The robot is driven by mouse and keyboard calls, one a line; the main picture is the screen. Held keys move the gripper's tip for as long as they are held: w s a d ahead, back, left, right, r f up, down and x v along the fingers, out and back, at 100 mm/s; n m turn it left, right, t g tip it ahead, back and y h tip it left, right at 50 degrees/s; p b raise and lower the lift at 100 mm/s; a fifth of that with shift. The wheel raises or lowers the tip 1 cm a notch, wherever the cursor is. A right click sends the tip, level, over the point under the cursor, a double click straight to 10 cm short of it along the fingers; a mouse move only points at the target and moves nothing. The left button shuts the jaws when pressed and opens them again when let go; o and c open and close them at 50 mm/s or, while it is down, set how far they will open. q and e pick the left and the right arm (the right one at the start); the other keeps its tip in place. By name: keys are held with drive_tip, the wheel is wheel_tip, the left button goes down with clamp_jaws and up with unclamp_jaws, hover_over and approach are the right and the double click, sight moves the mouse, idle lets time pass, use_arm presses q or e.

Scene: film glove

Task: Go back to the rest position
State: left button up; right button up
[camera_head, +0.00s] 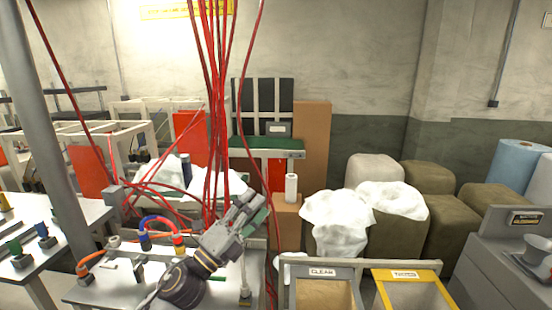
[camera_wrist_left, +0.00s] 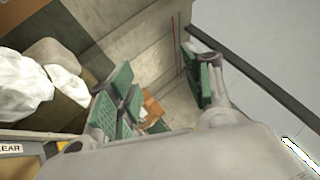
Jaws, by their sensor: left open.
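My left gripper (camera_head: 252,212) is raised over the white worktable (camera_head: 132,291) in the head view, with its arm coming in from the lower left. In the left wrist view its green-padded fingers (camera_wrist_left: 165,95) stand apart with nothing between them. Part of the floor and wall shows beyond the fingers. My right gripper is not seen in either view.
A grey bin labelled CLEAR (camera_head: 322,272) and a yellow bin (camera_head: 408,275) stand right of the gripper. White film heaps (camera_head: 338,222) lie on brown sacks behind. Red cables (camera_head: 213,110) hang close to the gripper. A grey pole (camera_head: 45,130) stands left.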

use_arm(q)
drive_tip(key=s+a+f+n+g+y, duration=0.1)
drive_tip(key=a+f+n+y, duration=0.65)
drive_tip(key=f+n, duration=0.2)
drive_tip(key=a+f+n+y, duration=0.7)
drive_tip(key=f+n+y, duration=0.15)
drive_tip(key=n, duration=0.25)
drive_tip(key=s+a+f+n+g, duration=0.2)
drive_tip(key=s+f+n+g, duration=0.75)
drive_tip(key=s+f, duration=1.2)
drive_tip(key=s+a+f+m+g, duration=0.1)
drive_tip(key=s+f+g, duration=0.1)
drive_tip(key=f, duration=1.4)
drive_tip(key=s+f+m+g, duration=0.2)
drive_tip(key=f, duration=1.4)
drive_tip(key=s+a+f, duration=0.3)
drive_tip(key=s+f, duration=0.6)
drive_tip(key=s, duration=0.1)
drive_tip(key=s+a+f+g, duration=0.1)
drive_tip(key=s+a+f, duration=0.2)
drive_tip(key=s+f, duration=0.7)
drive_tip(key=shift+s, duration=0.75)
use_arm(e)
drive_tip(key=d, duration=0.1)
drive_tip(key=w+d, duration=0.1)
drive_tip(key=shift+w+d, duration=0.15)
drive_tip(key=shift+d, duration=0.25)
